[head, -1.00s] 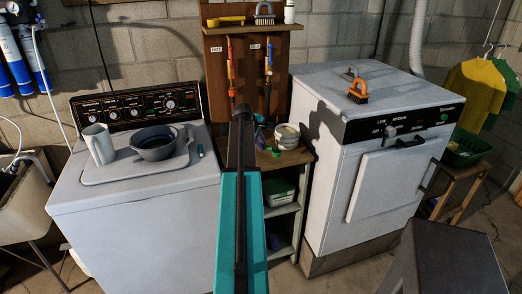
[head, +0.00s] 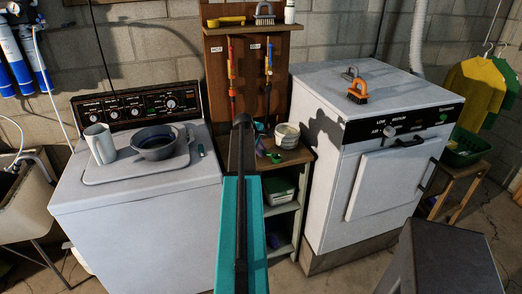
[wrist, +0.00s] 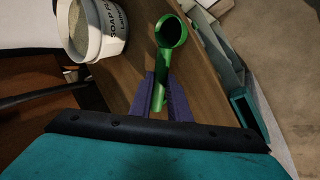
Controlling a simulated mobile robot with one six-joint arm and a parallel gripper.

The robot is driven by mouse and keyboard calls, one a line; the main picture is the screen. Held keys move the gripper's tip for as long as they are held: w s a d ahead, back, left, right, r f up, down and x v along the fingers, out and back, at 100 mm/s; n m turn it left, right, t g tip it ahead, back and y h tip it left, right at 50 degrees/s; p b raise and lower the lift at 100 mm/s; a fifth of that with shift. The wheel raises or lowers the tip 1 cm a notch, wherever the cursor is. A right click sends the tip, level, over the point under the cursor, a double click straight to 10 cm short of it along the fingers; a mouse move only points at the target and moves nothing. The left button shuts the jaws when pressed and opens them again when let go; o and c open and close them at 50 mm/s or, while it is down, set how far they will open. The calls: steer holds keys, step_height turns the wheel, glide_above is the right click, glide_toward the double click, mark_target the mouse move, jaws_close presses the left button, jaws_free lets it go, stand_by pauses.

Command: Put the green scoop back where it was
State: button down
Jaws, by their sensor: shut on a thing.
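The green scoop (wrist: 168,48) is in my gripper (wrist: 161,88), whose purple fingers are shut on its handle. Its round cup points away from the fingers and appears just above the wooden shelf top, beside the tub; I cannot tell whether it touches the wood. In the head view the scoop (head: 276,157) shows as a small green piece right of my arm, which hides most of the gripper. A white tub marked SOAP (wrist: 92,30) stands open left of the scoop in the wrist view, holding pale grains. The tub (head: 287,136) also shows in the head view.
The wooden stand (head: 296,155) sits between a washer (head: 135,215) and a dryer (head: 390,185). Its backboard (head: 252,95) holds hanging tools. An upper ledge bears a yellow scoop (head: 227,20) and a brush (head: 264,14). A grey bowl (head: 157,148) is on the washer.

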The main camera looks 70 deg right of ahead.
steer(key=shift+f, duration=0.15)
steer(key=c, duration=1.7)
jaws_free()
steer(key=shift+o, duration=0.2)
steer(key=shift+r, duration=0.2)
steer(key=shift+b+v, duration=0.5)
steer(key=shift+v, duration=0.65)
steer(key=b+v, duration=0.2)
steer(key=v, duration=0.7)
steer(key=shift+a+r, duration=0.2)
steer(key=shift+r, duration=0.1)
